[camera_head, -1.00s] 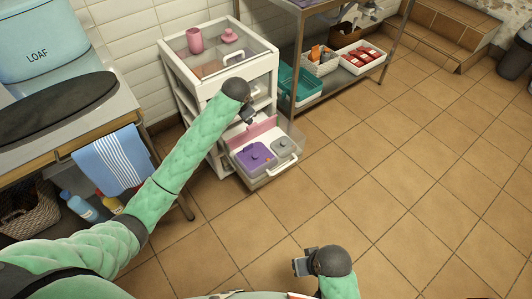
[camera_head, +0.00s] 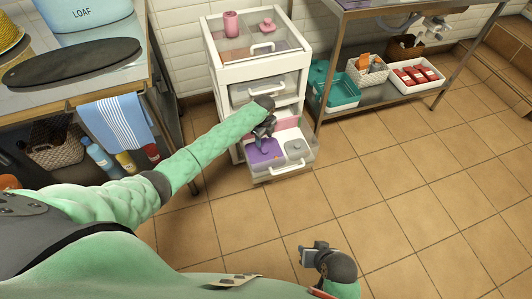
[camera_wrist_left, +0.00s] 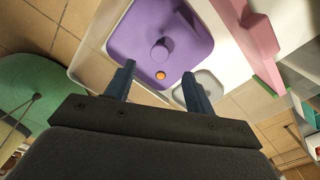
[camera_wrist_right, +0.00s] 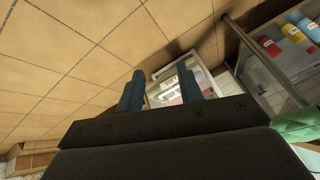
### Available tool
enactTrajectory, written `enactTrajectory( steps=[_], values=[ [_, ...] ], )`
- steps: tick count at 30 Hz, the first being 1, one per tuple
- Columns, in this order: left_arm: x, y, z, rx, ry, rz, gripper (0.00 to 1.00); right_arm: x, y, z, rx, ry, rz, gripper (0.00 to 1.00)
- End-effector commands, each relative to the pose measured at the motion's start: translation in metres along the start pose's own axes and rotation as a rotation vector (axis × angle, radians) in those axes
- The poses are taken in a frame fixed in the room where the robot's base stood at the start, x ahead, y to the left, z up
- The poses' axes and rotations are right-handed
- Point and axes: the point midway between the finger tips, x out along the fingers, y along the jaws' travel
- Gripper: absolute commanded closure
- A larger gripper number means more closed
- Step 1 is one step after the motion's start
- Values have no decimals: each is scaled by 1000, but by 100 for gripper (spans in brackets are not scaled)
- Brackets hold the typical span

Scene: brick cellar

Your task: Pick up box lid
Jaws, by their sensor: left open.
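A purple box lid (camera_head: 263,154) with a round knob lies in the pulled-out bottom drawer of the white drawer unit. In the left wrist view the purple lid (camera_wrist_left: 187,46) fills the top middle, with its knob and a small orange dot beside it. My left gripper (camera_head: 262,141) is open above the lid, and its fingers (camera_wrist_left: 157,78) point at the knob with nothing between them. A grey lid (camera_head: 296,149) with a knob sits to the right in the same drawer. My right gripper (camera_head: 304,257) is open and empty over the floor, far from the drawer.
The white drawer unit (camera_head: 257,73) holds pink pieces on top. The open drawer (camera_head: 285,171) sticks out over the floor. A metal rack (camera_head: 372,103) stands to the right with a teal bin and a white tray. A counter is at left. Tiled floor (camera_head: 400,190) is clear.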

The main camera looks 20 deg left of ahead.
Motion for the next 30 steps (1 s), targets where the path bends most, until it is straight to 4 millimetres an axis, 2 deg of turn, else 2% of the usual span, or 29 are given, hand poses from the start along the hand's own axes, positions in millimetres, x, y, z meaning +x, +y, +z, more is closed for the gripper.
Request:
enactTrajectory(
  steps=[3, 8, 17, 25, 30],
  values=[
    [0, -1, 0, 90, 0, -2, 46, 0, 0, -2, 0, 8, 0, 64],
    [5, -1, -1, 133, 0, -2, 46, 0, 0, -2, 0, 7, 1, 64],
    [31, -1, -2, 132, 1, -2, 46, -4, -1, -3, 0, 3, 0, 64],
    [67, -1, -5, 131, 0, -1, 46, -16, -3, -7, -2, -9, -2, 64],
    [77, 0, -4, 131, -1, -2, 46, -16, -3, -6, -1, -11, -2, 64]
  ],
)
